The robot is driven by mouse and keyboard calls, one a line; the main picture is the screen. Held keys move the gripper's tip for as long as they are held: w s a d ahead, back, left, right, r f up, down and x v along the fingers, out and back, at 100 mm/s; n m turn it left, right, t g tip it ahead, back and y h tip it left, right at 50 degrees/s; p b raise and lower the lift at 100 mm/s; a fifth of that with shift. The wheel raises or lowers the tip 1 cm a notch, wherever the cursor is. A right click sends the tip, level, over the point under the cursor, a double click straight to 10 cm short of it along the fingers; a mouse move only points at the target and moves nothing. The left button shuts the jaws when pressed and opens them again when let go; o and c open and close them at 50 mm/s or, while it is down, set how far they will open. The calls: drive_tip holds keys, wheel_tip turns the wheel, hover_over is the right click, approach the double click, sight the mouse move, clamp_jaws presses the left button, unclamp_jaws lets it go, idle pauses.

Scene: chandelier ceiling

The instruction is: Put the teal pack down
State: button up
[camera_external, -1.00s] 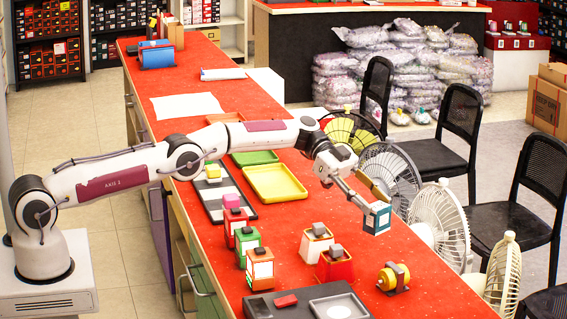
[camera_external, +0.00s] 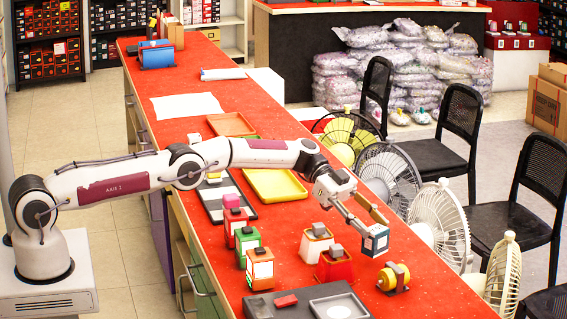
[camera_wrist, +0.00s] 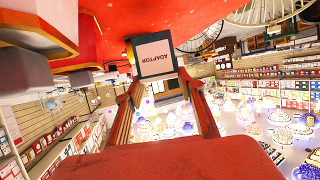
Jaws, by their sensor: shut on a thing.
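The teal pack (camera_external: 376,240) is a small box with a pale label face, held at the end of my gripper (camera_external: 372,226).
A red container (camera_external: 335,266) and a white-red one (camera_external: 316,243) stand left of the pack. Green, orange and red boxes (camera_external: 260,268) are farther left. A dark tray (camera_external: 275,307) lies at the front. Several fans (camera_external: 440,220) stand along the counter's right side.

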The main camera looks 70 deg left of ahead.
drive_tip(key=shift+f, duration=1.85)
drive_tip(key=shift+f, duration=0.15)
drive_tip(key=o, duration=1.2)
drive_tip(key=shift+a+r, duration=0.15)
drive_tip(key=shift+r, duration=0.05)
drive_tip(key=shift+s+a+r, duration=0.1)
drive_tip(key=shift+a+r, duration=0.05)
drive_tip(key=shift+a, duration=0.15)
drive_tip(key=v, duration=1.1)
